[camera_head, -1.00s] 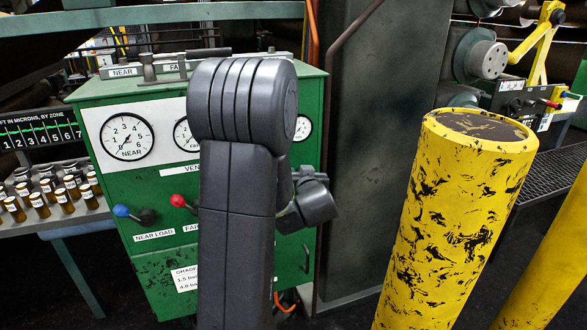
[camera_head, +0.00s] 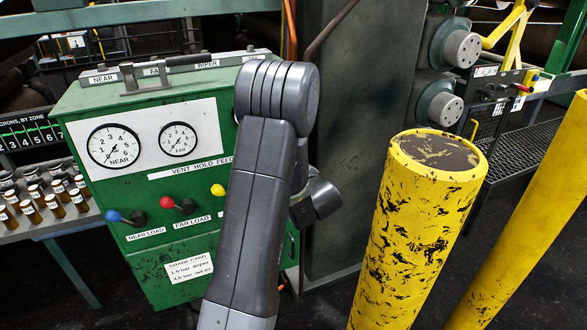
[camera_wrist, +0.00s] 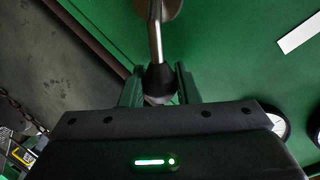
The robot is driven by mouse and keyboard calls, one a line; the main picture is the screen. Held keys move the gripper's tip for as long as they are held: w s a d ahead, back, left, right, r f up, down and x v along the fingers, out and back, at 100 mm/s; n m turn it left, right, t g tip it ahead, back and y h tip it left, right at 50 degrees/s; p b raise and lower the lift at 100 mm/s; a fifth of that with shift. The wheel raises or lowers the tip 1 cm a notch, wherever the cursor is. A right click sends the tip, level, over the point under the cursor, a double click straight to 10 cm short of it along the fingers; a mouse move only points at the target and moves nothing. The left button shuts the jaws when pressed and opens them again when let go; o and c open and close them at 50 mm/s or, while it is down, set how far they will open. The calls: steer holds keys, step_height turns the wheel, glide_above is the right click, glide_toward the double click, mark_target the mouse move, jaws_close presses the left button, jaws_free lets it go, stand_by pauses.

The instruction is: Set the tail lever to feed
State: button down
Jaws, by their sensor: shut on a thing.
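In the wrist view my gripper (camera_wrist: 158,92) has its two green fingers shut on a lever (camera_wrist: 156,42). The lever has a bare metal rod, a dark conical collar and a pale end partly hidden between the fingers. No label for it shows there, so I cannot read its name or setting. In the head view my arm hides the gripper and this lever. The green cabinet (camera_head: 130,262) carries a blue-knobbed lever (camera_head: 114,216), a red-knobbed lever (camera_head: 168,203) and a yellow-knobbed lever (camera_head: 218,190). A strip above them reads VENT HOLD FEED (camera_head: 188,168).
A scuffed yellow post (camera_head: 405,245) stands close right of my arm, with another yellow post (camera_head: 530,235) beyond it. A dark upright column (camera_head: 365,120) stands behind. Sample jars (camera_head: 45,203) fill a shelf at left. Two gauges (camera_head: 114,147) are on the cabinet face.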

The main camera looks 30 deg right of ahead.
stand_by(0.3)
steer(key=c, duration=1.1)
jaws_free()
steer(key=shift+d+f, duration=0.1)
steer(key=b+v, duration=0.1)
steer(key=v, duration=1.2)
steer(key=shift+s+r, duration=0.2)
steer(key=shift+s, duration=0.15)
steer(key=p+x, duration=0.1)
steer(key=x, duration=1.3)
steer(key=shift+f, duration=0.1)
steer(key=shift+s, duration=0.1)
